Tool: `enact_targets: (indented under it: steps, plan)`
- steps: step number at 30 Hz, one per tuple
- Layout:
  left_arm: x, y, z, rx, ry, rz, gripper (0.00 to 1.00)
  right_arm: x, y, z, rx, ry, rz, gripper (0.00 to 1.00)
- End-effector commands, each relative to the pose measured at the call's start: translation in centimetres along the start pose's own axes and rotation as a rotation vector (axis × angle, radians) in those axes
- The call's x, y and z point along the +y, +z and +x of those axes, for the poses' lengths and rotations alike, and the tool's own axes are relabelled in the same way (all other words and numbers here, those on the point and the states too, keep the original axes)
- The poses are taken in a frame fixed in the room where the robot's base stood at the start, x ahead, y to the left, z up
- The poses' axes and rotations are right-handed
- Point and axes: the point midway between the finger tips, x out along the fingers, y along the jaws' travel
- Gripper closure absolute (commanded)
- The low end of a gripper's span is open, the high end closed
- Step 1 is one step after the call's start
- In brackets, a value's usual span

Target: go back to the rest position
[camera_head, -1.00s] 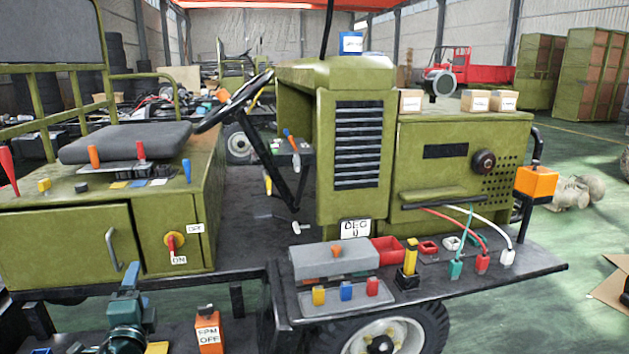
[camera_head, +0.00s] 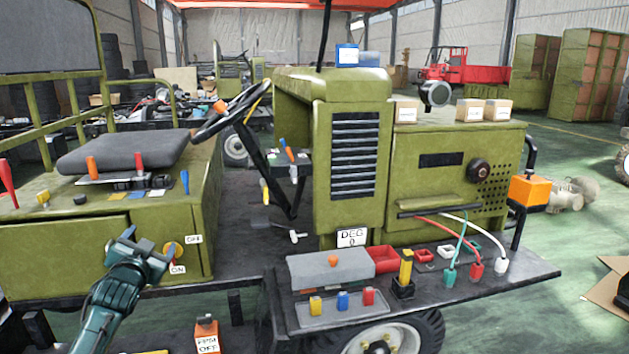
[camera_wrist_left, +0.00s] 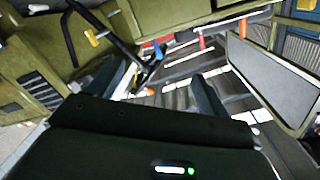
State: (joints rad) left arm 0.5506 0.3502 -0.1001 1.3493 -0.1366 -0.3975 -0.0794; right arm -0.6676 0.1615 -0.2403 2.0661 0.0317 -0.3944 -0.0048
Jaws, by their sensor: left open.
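My left gripper (camera_head: 146,250) is raised in front of the green seat box (camera_head: 60,250) on the left, hiding its door handle and overlapping part of the red-and-yellow switch in the head view. Its jaws are open. In the left wrist view the two dark fingers (camera_wrist_left: 165,88) stand apart with nothing seen between them. Whether it touches the box cannot be told. My right gripper is not in view.
The green vehicle has a steering wheel (camera_head: 231,107), a grey seat (camera_head: 125,152) and several coloured levers. A dark side shelf (camera_head: 450,300) holds a grey box (camera_head: 333,268), plugs and cables. An orange switch box (camera_head: 206,335) stands low, right of my left arm.

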Motion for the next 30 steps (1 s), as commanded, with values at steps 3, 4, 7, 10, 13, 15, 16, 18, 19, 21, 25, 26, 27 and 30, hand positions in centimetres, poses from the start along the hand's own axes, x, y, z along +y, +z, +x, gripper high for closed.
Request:
enact_targets:
  steps: [3, 4, 7, 10, 13, 15, 16, 18, 19, 21, 25, 26, 27, 30]
  plan:
    - [1.2, -0.3, -0.1, 0.006, 0.064, -0.237, 0.22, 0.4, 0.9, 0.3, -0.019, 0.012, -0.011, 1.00]
    - [2.7, 0.9, -0.8, -0.009, 0.084, -0.232, 0.22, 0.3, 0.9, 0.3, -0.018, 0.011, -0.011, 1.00]
    - [6.1, 3.3, -3.0, -0.036, 0.133, -0.220, 0.22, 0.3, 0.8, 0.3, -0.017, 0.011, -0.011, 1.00]
    - [9.4, 5.6, -5.7, -0.065, 0.183, -0.219, 0.22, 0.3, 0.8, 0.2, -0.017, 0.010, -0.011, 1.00]
    - [13.2, 8.2, -9.2, -0.101, 0.243, -0.224, 0.22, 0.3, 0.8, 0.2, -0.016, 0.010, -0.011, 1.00]
    - [15.9, 10.1, -12.3, -0.132, 0.291, -0.232, 0.22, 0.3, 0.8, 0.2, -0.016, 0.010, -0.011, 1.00]
    - [17.1, 10.8, -13.9, -0.146, 0.313, -0.238, 0.22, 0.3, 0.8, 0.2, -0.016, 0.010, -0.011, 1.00]
    - [19.9, 12.6, -17.9, -0.182, 0.366, -0.256, 0.22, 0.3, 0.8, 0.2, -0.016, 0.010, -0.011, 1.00]
    - [21.1, 13.3, -19.9, -0.200, 0.389, -0.266, 0.22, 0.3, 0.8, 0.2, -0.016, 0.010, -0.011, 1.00]
    - [23.4, 14.6, -24.5, -0.241, 0.441, -0.292, 0.22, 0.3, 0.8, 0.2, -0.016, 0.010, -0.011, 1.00]
    - [26.4, 15.9, -32.3, -0.315, 0.516, -0.347, 0.22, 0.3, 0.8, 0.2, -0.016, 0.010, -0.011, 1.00]
    - [26.8, 16.0, -33.9, -0.330, 0.530, -0.358, 0.22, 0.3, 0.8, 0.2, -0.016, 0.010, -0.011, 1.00]
    - [27.2, 16.1, -35.7, -0.348, 0.544, -0.373, 0.22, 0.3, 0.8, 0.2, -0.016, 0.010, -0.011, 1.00]
    - [27.9, 16.1, -39.1, -0.385, 0.570, -0.404, 0.22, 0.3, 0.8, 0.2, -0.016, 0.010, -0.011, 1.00]
